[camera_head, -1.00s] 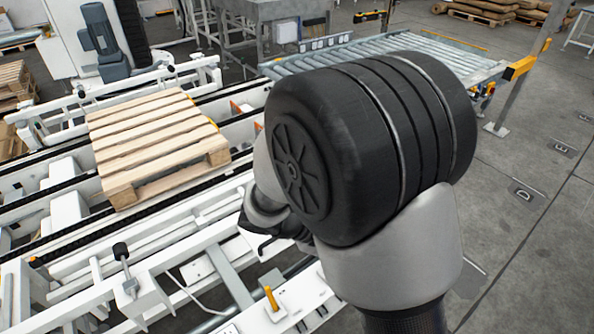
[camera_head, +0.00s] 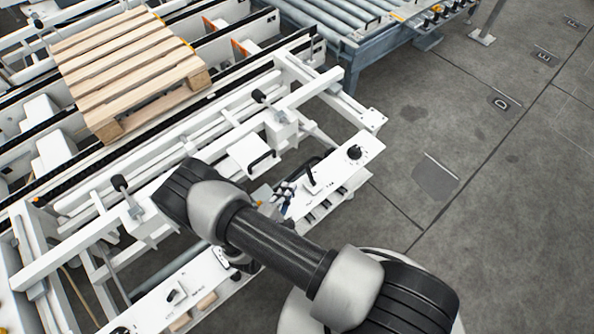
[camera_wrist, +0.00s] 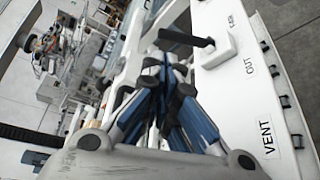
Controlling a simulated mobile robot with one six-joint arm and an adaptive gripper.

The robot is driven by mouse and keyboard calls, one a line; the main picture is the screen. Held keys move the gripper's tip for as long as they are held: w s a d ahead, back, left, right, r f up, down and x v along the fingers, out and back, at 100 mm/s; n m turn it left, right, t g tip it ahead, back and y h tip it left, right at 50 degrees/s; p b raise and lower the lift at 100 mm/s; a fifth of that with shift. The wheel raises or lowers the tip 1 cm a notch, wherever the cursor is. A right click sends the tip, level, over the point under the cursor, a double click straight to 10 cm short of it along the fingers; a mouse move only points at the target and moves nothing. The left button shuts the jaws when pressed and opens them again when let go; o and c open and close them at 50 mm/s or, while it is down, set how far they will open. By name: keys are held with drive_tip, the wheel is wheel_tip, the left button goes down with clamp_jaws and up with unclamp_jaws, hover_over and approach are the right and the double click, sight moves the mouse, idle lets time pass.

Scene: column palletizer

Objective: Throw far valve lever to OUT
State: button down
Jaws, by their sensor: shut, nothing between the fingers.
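A black valve lever (camera_head: 309,172) stands on a white panel by the front of the conveyor in the head view. In the wrist view its black bar (camera_wrist: 185,38) runs left from a pivot on a white block. My gripper (camera_head: 283,196) is just left of and below this lever in the head view. Its blue-sided fingers (camera_wrist: 165,72) are together in the wrist view, with the lever bar just beyond the tips. I cannot tell whether they touch it.
A nearer small lever (camera_head: 175,296) sits on another white panel at lower left. A round black knob (camera_head: 354,152) is right of the far lever. A wooden pallet (camera_head: 130,65) rests on the conveyor behind. Grey floor (camera_head: 480,200) is clear at right.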

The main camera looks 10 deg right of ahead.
sight(310, 176)
drive_tip(key=shift+s+a+f+n+t+y, duration=0.15)
drive_tip(key=shift+s+f+n+y, duration=0.1)
drive_tip(key=shift+f, duration=0.25)
drive_tip(key=shift+s+a+f+n+t+y, duration=0.15)
drive_tip(key=shift+s+f+y, duration=0.1)
drive_tip(key=shift+f, duration=0.2)
drive_tip(key=shift+w+d, duration=0.1)
drive_tip(key=shift+w, duration=0.05)
drive_tip(key=b+x, duration=0.1)
drive_tip(key=x, duration=0.9)
